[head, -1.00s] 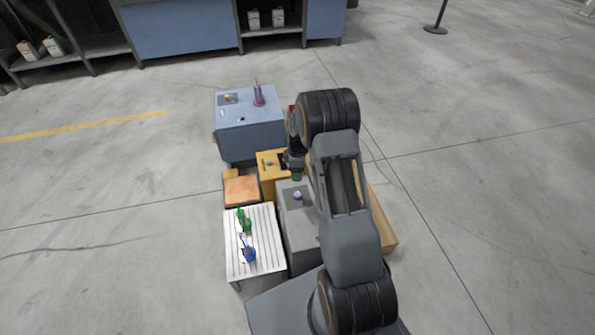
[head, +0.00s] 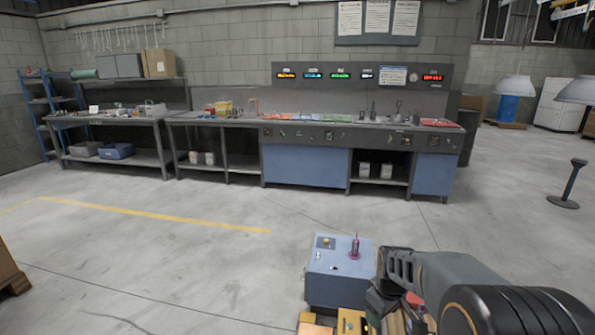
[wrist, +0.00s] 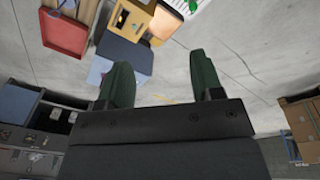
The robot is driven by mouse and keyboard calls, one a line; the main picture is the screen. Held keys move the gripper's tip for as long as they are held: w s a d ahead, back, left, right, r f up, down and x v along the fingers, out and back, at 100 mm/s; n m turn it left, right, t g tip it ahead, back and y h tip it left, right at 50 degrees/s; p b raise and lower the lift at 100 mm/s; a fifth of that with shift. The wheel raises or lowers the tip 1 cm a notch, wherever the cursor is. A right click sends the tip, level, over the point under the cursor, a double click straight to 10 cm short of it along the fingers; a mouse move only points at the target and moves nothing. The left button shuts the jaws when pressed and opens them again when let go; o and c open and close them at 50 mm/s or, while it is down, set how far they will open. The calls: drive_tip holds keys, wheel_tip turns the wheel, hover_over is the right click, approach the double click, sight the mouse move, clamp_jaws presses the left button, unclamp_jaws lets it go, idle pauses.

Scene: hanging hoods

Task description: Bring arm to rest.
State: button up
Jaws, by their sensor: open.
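My gripper (wrist: 162,74) shows in the wrist view with its two green fingers spread wide apart. Nothing is between them; bare concrete floor shows through the gap. In the head view my arm comes in at the bottom right, and the gripper end is partly hidden and hard to make out there. A blue cabinet (head: 325,283) with a pink-purple upright object (head: 355,248) on top stands just left of my arm in the head view.
A yellow box (head: 351,323) is at the bottom edge. A long workbench (head: 305,168) with a lit panel stands along the back wall. A black post (head: 570,185) and hanging hoods (head: 515,84) are at the right. The floor between is clear.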

drive_tip(key=s+a+r+m+p, duration=0.1)
drive_tip(key=s+r+p, duration=0.3)
drive_tip(key=r, duration=0.4)
drive_tip(key=s+a+r+m+t+p, duration=0.1)
drive_tip(key=s+a+r+m+p, duration=0.1)
drive_tip(key=s+r+p, duration=0.3)
drive_tip(key=s+a+r+m+t+p, duration=0.1)
drive_tip(key=s+r+p, duration=0.4)
drive_tip(key=r, duration=0.6)
drive_tip(key=s+a+m, duration=0.1)
drive_tip(key=m, duration=0.1)
drive_tip(key=shift+s+m, duration=0.2)
drive_tip(key=shift+m, duration=0.1)
drive_tip(key=shift+r, duration=0.1)
